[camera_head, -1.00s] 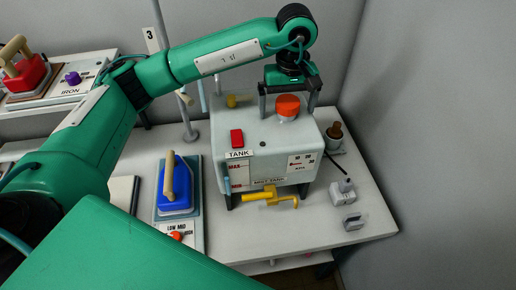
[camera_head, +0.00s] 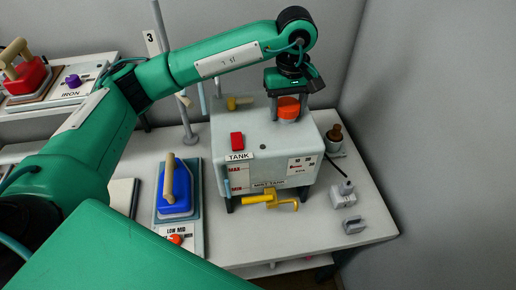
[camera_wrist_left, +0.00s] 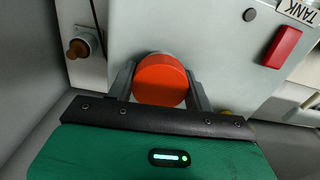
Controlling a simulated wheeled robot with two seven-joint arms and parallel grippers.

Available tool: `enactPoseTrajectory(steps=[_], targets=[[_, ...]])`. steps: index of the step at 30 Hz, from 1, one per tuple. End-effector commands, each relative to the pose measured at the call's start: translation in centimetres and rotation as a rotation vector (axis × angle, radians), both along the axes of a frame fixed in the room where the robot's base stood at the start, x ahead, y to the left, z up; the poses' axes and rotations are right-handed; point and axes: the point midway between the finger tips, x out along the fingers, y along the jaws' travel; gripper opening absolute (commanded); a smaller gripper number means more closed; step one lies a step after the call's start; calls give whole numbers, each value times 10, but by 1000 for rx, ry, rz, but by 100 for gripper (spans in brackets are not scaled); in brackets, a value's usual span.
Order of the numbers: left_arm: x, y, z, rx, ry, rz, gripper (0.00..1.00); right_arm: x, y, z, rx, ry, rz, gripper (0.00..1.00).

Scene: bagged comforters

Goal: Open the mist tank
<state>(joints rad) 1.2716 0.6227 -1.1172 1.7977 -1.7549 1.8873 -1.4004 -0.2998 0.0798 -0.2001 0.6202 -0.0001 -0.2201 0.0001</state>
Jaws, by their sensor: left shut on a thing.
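The mist tank (camera_head: 262,150) is a grey box on the table, labelled TANK, with a red switch (camera_head: 237,140) on top. Its round orange cap (camera_head: 288,108) is at the back right of the top. My left gripper (camera_head: 289,112) comes down from above with its fingers on either side of the cap. In the left wrist view the orange cap (camera_wrist_left: 160,80) sits between the two fingers, which close on its sides. My right gripper is not in view.
A yellow tap (camera_head: 268,198) sticks out at the tank's front. A blue iron (camera_head: 176,188) on a pad stands to the left. Small grey parts (camera_head: 345,192) and a brown-topped bottle (camera_head: 334,134) are to the right. A red iron (camera_head: 28,72) is at the far left. A wall bounds the right side.

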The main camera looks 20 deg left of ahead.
Motion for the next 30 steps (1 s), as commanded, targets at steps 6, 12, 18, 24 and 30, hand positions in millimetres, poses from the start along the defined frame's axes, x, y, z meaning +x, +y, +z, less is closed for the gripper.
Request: enactPoseTrajectory(steps=[6, 12, 18, 24, 30], targets=[[0, 0, -2, -1, 1, 237, 30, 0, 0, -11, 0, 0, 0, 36], [0, 0, -1, 0, 0, 382, 30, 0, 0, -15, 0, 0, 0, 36], [0, 0, 0, -1, 1, 396, 30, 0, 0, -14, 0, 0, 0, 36], [0, 0, -1, 0, 0, 431, 30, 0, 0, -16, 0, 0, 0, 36], [0, 0, -2, -1, -1, 644, 30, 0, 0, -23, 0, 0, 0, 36]])
